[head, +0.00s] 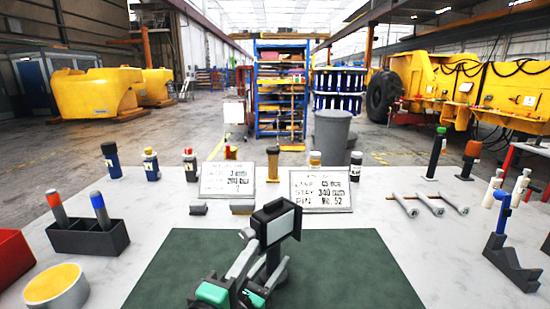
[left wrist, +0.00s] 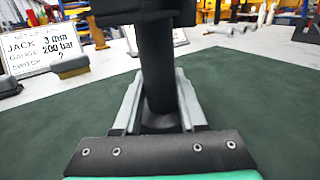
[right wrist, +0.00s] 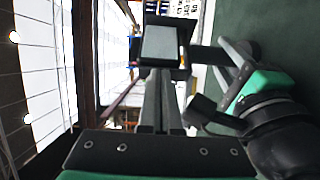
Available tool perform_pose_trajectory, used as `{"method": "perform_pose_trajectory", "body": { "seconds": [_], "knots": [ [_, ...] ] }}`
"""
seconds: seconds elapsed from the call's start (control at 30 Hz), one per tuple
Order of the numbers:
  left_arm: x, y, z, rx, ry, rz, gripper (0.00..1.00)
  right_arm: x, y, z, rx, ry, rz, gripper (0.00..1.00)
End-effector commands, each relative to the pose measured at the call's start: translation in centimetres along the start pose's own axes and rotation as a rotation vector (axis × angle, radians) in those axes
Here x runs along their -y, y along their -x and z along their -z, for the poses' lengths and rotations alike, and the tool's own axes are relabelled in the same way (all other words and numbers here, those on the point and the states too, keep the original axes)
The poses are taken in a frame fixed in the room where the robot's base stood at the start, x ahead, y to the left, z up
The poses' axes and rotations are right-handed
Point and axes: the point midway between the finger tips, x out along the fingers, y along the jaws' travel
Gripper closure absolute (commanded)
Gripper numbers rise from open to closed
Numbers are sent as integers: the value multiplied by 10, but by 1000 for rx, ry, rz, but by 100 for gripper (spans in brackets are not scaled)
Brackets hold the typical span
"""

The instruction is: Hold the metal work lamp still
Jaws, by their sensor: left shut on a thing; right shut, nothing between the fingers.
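The black metal work lamp (head: 277,222) stands on the green mat, its flat grey panel facing my head camera. My left gripper (head: 258,262) reaches in from the front, its light grey fingers on both sides of the lamp's post. In the left wrist view, the fingers are shut on the dark post (left wrist: 157,75); the lamp's top is cut off. My right gripper (right wrist: 163,85) is shut and empty in its turned wrist view, its fingers directed toward the lamp head (right wrist: 160,45). I cannot tell the gap.
The green mat (head: 350,265) is mostly clear right of the lamp. Two sign boards (head: 320,190) stand behind it. A dark holder (head: 88,238) with two markers and a yellow-topped round tin (head: 57,288) are left. Grey rods (head: 430,205) and a blue-grey stand (head: 508,255) are right.

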Motion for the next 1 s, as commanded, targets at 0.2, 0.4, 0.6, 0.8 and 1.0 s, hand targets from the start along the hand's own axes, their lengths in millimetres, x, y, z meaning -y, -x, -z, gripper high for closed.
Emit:
{"method": "perform_pose_trajectory", "body": {
  "seconds": [0.2, 0.4, 0.6, 0.8, 1.0],
  "knots": [
    [0, 0, -3, 5, -1, -1, 100, -1, -1, 2, 0, -1, 0, 100],
    [0, 0, -3, 5, -2, 0, 100, 0, -2, 5, -1, 0, 0, 100],
    [1, 0, -3, 5, -3, 1, 100, 0, -4, 7, -2, 0, 1, 100],
    [1, 0, -3, 5, -4, 1, 100, 0, -4, 8, -3, -1, 0, 100],
    [2, 0, -3, 5, -5, 2, 100, 0, -4, 8, -4, -1, 0, 100]
  ]
}}
